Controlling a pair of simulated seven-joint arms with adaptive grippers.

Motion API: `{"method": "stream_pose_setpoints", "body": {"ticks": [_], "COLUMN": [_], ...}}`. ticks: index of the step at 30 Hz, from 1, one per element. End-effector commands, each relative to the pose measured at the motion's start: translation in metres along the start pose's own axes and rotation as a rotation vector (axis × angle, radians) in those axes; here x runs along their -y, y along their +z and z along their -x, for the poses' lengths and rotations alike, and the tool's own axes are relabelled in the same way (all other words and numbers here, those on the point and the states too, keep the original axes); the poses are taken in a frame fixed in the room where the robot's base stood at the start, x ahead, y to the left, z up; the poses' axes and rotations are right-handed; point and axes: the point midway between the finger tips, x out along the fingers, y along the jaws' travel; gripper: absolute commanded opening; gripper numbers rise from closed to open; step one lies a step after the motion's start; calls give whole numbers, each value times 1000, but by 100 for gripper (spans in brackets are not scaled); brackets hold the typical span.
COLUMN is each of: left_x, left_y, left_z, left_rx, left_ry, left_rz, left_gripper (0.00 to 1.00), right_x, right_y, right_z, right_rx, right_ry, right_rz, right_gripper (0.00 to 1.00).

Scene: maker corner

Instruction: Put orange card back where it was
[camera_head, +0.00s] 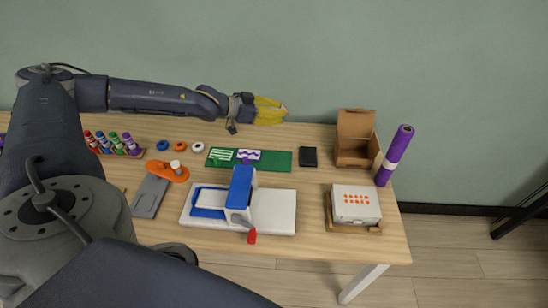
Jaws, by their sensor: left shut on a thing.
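My left gripper (270,110) is raised over the back edge of the table, behind the green mat. Its yellow fingers come together at the tips. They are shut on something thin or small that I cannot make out. The green mat (279,163) holds a green-striped card (221,154) and a purple-zigzag card (248,155); its right part is bare. A white surface with orange dots (357,199) tops the white box at the front right; I cannot tell if this is a loose card. My right gripper is not in view.
A blue-and-white press (239,193) stands on a white base at the front middle. A black block (309,156), an open cardboard box (355,151) and a purple roll (395,155) are to the right. Coloured stamps (114,141) and small round pads (180,146) are at the left.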

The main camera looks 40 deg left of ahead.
Motion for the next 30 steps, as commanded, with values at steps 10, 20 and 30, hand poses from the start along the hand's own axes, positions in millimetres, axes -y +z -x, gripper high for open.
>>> {"method": "stream_pose_setpoints", "body": {"ticks": [10, 20, 30], "left_x": [-5, -5, -6], "left_y": [1, 22, 48], "left_z": [-3, -11, -22], "left_rx": [3, 4, 3], "left_ry": [6, 6, 6], "left_rz": [-4, -3, -3], "left_gripper": [0, 0, 0], "right_x": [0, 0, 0], "right_y": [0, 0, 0], "right_z": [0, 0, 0], "right_rx": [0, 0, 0], "right_ry": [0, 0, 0], "right_rz": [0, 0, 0], "right_gripper": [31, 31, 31]}}
